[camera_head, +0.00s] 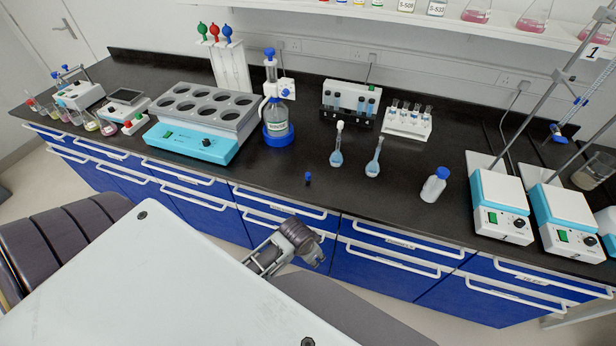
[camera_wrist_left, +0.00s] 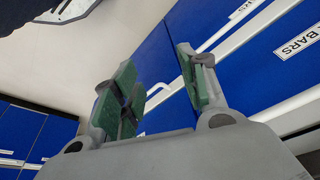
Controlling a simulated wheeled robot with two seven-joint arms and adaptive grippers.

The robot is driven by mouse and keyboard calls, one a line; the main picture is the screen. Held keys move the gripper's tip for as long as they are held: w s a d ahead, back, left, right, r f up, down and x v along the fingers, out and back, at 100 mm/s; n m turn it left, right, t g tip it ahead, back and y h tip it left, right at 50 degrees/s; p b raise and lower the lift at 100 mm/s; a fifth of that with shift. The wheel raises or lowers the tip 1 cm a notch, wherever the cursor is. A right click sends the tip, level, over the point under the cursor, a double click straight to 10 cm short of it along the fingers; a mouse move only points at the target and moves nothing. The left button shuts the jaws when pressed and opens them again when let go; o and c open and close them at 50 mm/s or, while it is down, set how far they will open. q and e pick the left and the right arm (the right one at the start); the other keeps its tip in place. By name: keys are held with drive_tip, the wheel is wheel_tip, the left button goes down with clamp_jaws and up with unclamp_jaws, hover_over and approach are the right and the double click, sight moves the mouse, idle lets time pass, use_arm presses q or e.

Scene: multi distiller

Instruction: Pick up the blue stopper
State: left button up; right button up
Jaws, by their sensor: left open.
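The blue stopper (camera_head: 308,177) is a small dark-blue piece on the black counter near its front edge, left of two volumetric flasks. The left flask (camera_head: 337,150) has a white cap; the right flask (camera_head: 374,160) shows an open neck. My left gripper (camera_head: 262,262) is in front of the blue drawers, below the counter top and apart from the stopper. In the left wrist view its green-padded fingers (camera_wrist_left: 157,75) stand wide apart with nothing between them; the stopper does not show there. My right gripper is not in view.
A dispenser bottle (camera_head: 278,122) and a water bath (camera_head: 190,145) stand left of the stopper. Drawer handles (camera_head: 280,211) stick out below the counter edge. The counter around the stopper is clear.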

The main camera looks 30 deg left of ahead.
sight(308, 174)
use_arm(q)
drive_tip(key=w+d+r+m+g+h, duration=0.1)
drive_tip(key=w+d+r+m, duration=0.1)
drive_tip(key=w+r+m, duration=0.35)
drive_tip(key=w+d+r+m, duration=0.25)
drive_tip(key=r+m, duration=0.35)
drive_tip(key=r, duration=0.3)
drive_tip(key=w+a+r+m, duration=0.1)
drive_tip(key=w+a, duration=0.1)
drive_tip(key=w+a+r+m, duration=0.1)
drive_tip(key=w+a+m, duration=0.1)
drive_tip(key=w+a+r+m+g+y, duration=0.1)
drive_tip(key=w+a+r, duration=0.1)
drive_tip(key=a, duration=0.1)
drive_tip(key=shift+m, duration=0.35)
drive_tip(key=w+a+r+m+g, duration=0.1)
drive_tip(key=w+a+r+m, duration=0.2)
drive_tip(key=w+a+r, duration=0.2)
drive_tip(key=a+r, duration=0.3)
drive_tip(key=a, duration=0.2)
drive_tip(key=shift+a+y, duration=0.25)
drive_tip(key=shift+y, duration=0.15)
drive_tip(key=shift+f, duration=4.35)
drive_tip(key=shift+s+a+f+p, duration=0.15)
drive_tip(key=shift+f+p, duration=0.1)
drive_tip(key=shift+f, duration=1.05)
drive_tip(key=shift+a+f+p, duration=0.1)
drive_tip(key=shift+f+p, duration=0.15)
drive_tip(key=shift+f, duration=1.05)
